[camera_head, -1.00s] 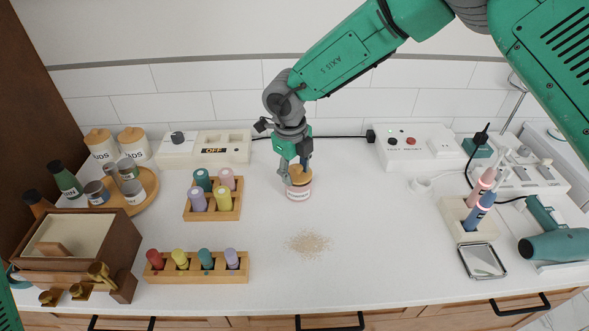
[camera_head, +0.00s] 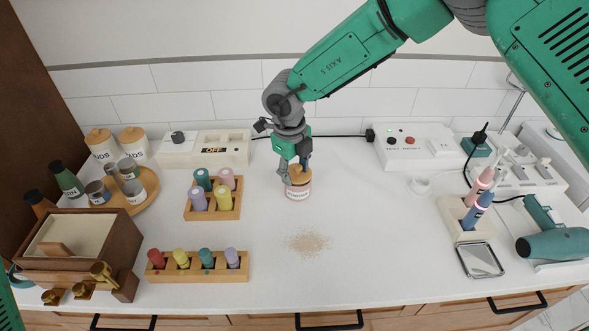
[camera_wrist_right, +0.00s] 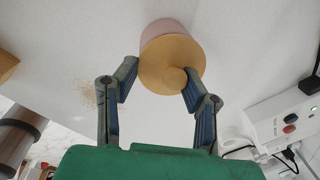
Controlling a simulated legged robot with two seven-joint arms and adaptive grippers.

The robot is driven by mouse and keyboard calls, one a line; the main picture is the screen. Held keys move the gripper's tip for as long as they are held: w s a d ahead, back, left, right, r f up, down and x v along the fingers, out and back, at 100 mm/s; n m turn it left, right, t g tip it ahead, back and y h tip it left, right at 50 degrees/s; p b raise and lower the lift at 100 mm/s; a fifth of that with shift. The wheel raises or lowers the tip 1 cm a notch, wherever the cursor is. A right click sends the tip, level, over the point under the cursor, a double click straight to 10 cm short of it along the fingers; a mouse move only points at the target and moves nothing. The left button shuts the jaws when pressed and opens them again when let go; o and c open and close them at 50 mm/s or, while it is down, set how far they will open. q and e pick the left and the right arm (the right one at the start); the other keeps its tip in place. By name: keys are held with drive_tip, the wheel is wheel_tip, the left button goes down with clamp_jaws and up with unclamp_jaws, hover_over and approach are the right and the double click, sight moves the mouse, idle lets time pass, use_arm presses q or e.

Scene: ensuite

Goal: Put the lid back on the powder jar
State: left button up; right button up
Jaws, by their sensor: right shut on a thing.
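The powder jar (camera_head: 298,193) is pale pink with a label and stands upright on the white counter near its middle. It also shows in the right wrist view (camera_wrist_right: 160,27). The round wooden lid (camera_wrist_right: 170,64) with a knob sits over the jar's mouth; whether it is fully seated I cannot tell. The lid also shows in the head view (camera_head: 298,177), partly covered by the fingers. My right gripper (camera_head: 294,172) reaches down from above and is shut on the lid, with one finger on each side in the right wrist view (camera_wrist_right: 160,82). My left gripper is not in view.
Spilled powder (camera_head: 309,241) lies in front of the jar. Wooden racks of coloured bottles (camera_head: 213,212) (camera_head: 197,275) stand left. A wooden box (camera_head: 75,245) is far left. Toothbrushes in a holder (camera_head: 467,218) and a hairdryer (camera_head: 555,244) are right.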

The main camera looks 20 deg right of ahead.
drive_tip(key=shift+p, duration=0.3)
idle(0.4)
drive_tip(key=shift+f, duration=0.15)
idle(0.8)
drive_tip(key=shift+p, duration=0.5)
idle(0.5)
drive_tip(key=o, duration=1.6)
drive_tip(key=shift+o, duration=0.2)
drive_tip(key=shift+r+p, duration=3.1)
drive_tip(key=shift+r, duration=0.45)
